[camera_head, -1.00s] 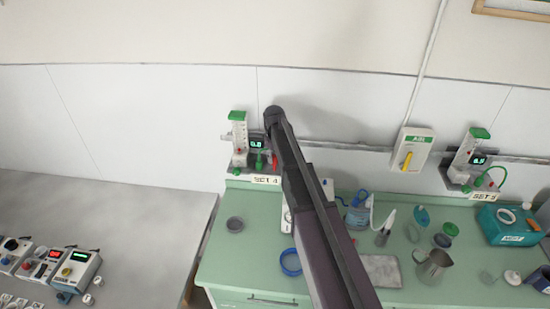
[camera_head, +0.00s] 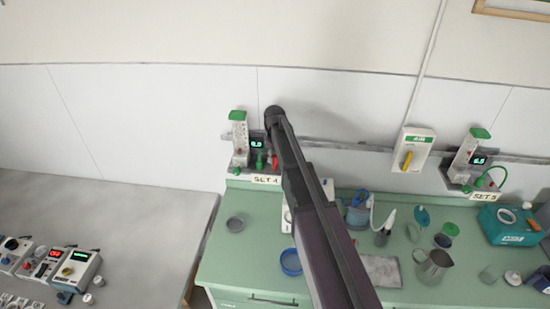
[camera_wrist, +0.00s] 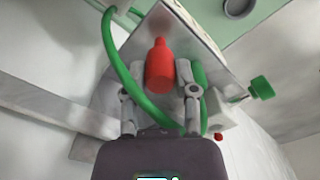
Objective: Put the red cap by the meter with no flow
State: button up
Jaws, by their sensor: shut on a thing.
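The red cap (camera_wrist: 160,66) is between the two fingers of my gripper (camera_wrist: 161,92) in the wrist view, its narrow end pointing up the picture. My gripper is shut on it. In the head view a bit of red, likely the cap (camera_head: 275,161), shows beside my dark arm, just right of the SET 4 meter (camera_head: 239,139). The SET 4 display (camera_head: 257,143) seems to read 0.0. The SET 5 meter (camera_head: 467,153) is at the right, with a lit display (camera_head: 479,161) too small to read surely. My arm hides my fingers in the head view.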

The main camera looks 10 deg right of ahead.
aim_at(275, 166)
jog(key=shift+f+b, duration=1.55)
jog(key=shift+f, duration=0.05)
dwell(2.0)
jog(key=o, duration=1)
jog(key=shift+r, duration=0.2)
jog(key=shift+r+p, duration=3.35)
jog(key=shift+p, duration=0.15)
jog(key=s+m, duration=0.5)
jog(key=s, duration=2.1)
jog(key=s+f+b, duration=0.1)
jog(key=f+b, duration=0.5)
jog(key=s+f+b, duration=0.1)
jog(key=f+b, duration=0.5)
jog(key=s+f+b, duration=0.1)
jog(key=f+b, duration=0.6)
jog(key=shift+f, duration=0.1)
